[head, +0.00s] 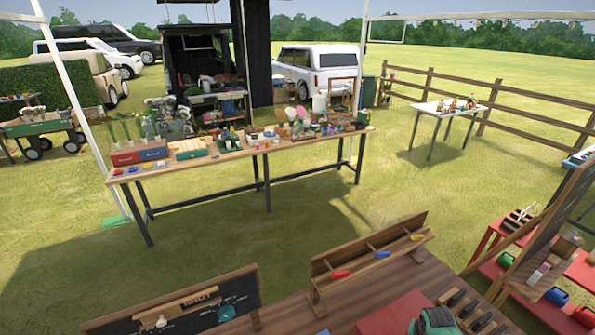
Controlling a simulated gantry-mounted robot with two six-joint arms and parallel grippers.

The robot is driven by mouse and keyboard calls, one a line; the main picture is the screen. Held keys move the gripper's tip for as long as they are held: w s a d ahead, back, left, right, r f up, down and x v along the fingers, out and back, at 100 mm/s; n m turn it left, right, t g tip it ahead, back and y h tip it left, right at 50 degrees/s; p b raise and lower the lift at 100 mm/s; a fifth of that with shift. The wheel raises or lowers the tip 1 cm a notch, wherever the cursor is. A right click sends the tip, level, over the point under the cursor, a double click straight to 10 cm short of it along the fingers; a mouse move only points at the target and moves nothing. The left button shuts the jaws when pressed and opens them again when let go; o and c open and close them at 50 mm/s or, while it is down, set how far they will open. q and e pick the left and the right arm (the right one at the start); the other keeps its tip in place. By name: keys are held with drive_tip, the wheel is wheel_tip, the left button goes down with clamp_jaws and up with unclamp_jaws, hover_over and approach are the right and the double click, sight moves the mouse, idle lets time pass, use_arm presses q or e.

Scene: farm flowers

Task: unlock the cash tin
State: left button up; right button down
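I cannot pick out a cash tin with certainty. A small green box (191,154) lies on the long table, near its front edge, too small to tell if it is a tin. A red flat-topped object (392,312) stands at the bottom edge of the head view, cut off by the frame. A green rounded object (437,320) lies beside or on it. No key or lock is clear to see. Neither of my grippers shows in the view.
The long wooden table (228,156) is crowded with flowers, pots and boxes. Nearer are a dark wooden tabletop (410,280), a wooden rack (370,255) and a chalkboard (175,312). Red shelves (545,285) stand at the right. Open grass lies between.

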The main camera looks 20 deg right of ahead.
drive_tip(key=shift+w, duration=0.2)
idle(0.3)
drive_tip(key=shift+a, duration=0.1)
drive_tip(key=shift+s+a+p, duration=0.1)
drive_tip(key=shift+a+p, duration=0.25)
drive_tip(key=shift+p, duration=0.05)
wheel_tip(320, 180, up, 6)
drive_tip(key=p, duration=0.6)
